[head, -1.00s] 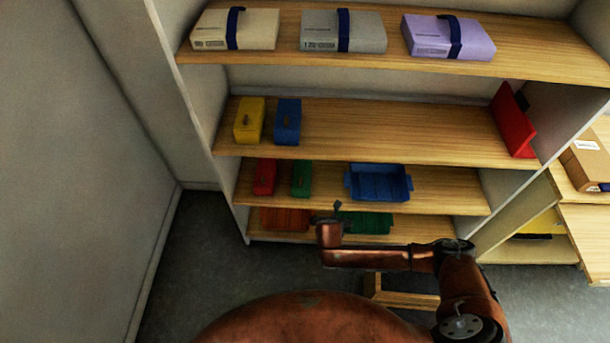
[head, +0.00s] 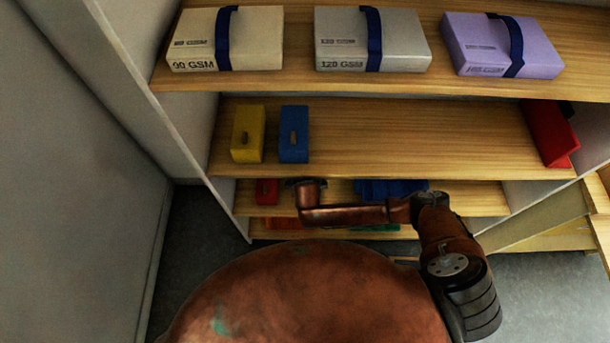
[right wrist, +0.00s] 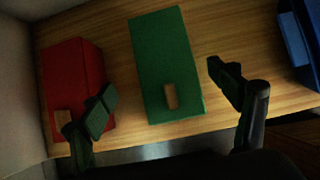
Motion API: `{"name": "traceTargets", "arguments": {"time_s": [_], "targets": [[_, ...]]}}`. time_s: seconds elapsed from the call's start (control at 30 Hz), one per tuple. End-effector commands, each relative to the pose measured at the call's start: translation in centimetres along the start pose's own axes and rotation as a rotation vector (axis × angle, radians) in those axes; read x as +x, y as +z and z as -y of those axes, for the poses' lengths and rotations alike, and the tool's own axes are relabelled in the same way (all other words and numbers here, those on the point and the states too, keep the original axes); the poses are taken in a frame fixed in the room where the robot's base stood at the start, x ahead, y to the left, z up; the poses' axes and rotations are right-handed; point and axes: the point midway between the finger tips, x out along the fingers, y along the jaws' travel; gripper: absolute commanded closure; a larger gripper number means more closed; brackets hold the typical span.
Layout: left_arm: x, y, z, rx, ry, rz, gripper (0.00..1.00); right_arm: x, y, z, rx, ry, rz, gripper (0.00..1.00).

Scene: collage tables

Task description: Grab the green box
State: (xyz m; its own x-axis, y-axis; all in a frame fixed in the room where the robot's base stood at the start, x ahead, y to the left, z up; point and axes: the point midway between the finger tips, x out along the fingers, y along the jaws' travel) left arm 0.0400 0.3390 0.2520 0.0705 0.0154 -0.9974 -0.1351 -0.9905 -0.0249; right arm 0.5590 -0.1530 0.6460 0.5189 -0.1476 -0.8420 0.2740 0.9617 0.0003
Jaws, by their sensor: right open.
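The green box (right wrist: 165,62), with a small tan handle on its near end, stands on a wooden shelf in the right wrist view, between a red box and a blue tray. My right gripper (right wrist: 158,98) is open. Its left finger is at the gap near the red box (right wrist: 68,78) and its right finger is right of the green box. I cannot tell whether either finger touches a box. In the head view my right arm hides the green box, and the gripper (head: 306,182) is at the third shelf. My left gripper is not in view.
The blue tray (head: 350,188) is partly hidden on the same shelf; its edge shows in the right wrist view (right wrist: 298,45). The shelf above (head: 400,140) holds a yellow box (head: 248,134) and a blue box (head: 294,134), with clear room to their right.

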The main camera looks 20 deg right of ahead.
Motion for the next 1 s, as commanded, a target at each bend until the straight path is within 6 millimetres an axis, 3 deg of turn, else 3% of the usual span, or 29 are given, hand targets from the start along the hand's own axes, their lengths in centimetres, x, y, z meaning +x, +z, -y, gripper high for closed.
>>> {"name": "traceTargets", "arguments": {"time_s": [0.2,0.37,0.6,0.8,1.0], "targets": [[0.7,4.2,-0.4,-0.009,0.003,0.051,1.0,2.5,-0.2,0.4,0.005,-0.005,-0.001,0.17],[1.4,5.7,-0.6,-0.012,0.005,0.071,1.0,4.5,-0.6,0.7,0.005,-0.005,-0.001,0.17],[2.6,4.5,-0.5,-0.007,0.004,0.056,1.0,7.4,-0.7,0.7,0.004,-0.003,-0.001,0.17],[2.7,2.6,-0.3,-0.004,0.003,0.031,1.0,7.5,-0.5,0.6,0.002,-0.001,0.0,0.17],[2.6,3.4,-0.4,-0.005,0.004,0.041,1.0,7.5,-0.5,0.6,0.001,-0.001,0.0,0.26]]}}
